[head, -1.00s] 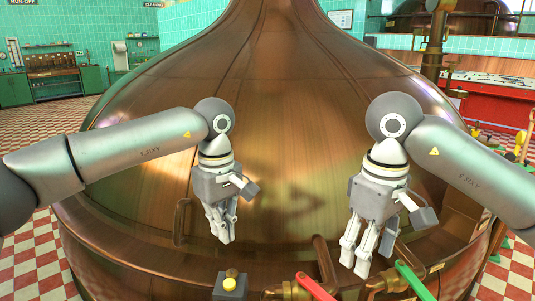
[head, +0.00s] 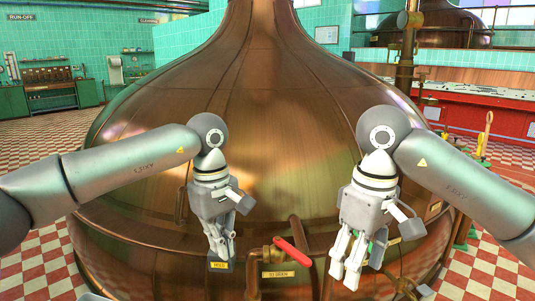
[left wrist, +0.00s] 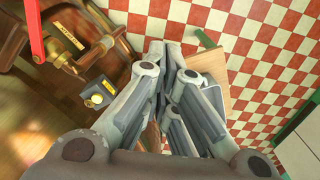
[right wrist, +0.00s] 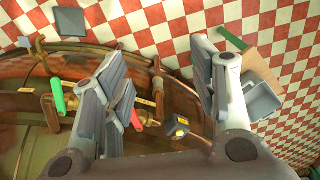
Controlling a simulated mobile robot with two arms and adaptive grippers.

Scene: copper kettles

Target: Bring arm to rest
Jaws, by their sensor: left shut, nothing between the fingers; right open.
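My left gripper (head: 224,256) hangs fingers down in front of the big copper kettle (head: 270,130). Its fingers are closed together and hold nothing. In the left wrist view the closed fingers (left wrist: 162,75) point over the floor, beside a box with a yellow button (left wrist: 97,92). My right gripper (head: 345,275) also hangs fingers down, to the right of the red lever (head: 291,251), with its fingers apart. The right wrist view shows the open fingers (right wrist: 165,85) with nothing held between them. My right gripper partly hides the green lever (right wrist: 58,95) in the head view.
Brass pipes and valves (head: 252,260) run along the kettle's front. A wooden board (left wrist: 205,75) and a grey bin (right wrist: 263,101) are on the red-and-white checked floor (right wrist: 270,25). Green cabinets (head: 50,97) stand at the back left, a red console (head: 470,105) at the back right.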

